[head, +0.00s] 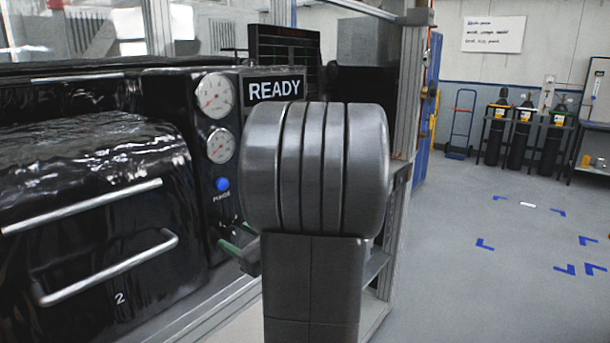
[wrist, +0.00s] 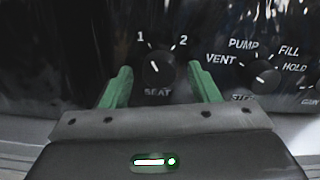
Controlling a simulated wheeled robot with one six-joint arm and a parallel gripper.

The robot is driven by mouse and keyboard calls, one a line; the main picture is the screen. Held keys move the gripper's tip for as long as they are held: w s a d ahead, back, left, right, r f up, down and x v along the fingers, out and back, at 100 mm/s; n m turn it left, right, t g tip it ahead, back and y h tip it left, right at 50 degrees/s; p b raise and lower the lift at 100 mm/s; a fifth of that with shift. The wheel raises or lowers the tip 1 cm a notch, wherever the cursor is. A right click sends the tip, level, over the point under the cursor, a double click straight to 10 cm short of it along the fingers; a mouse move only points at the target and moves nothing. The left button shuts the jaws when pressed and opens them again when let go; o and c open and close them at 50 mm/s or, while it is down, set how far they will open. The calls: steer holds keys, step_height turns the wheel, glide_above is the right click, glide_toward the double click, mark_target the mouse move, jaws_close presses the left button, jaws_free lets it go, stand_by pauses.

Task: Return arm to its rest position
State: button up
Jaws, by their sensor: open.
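My gripper (wrist: 162,80) is open in the wrist view, its two green fingers apart with nothing between them but the view of the panel beyond. Past the fingertips is a black SEAT knob (wrist: 158,68) with marks 1 and 2. I cannot tell whether the fingers touch it. In the head view, my green gripper fingers (head: 240,250) show at the lower front of the black machine (head: 170,190), partly hidden behind my grey arm. The arm stands large in the middle of the view.
The machine carries two gauges (head: 214,95), a blue PURGE button (head: 222,184), a READY sign (head: 274,89) and metal bar handles (head: 110,270). A second knob (wrist: 265,76) has PUMP, FILL, VENT and HOLD marks. Open floor (head: 480,270) lies at right; gas cylinders (head: 524,130) stand behind.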

steer(key=shift+m+p, duration=0.8)
steer(key=shift+m, duration=0.1)
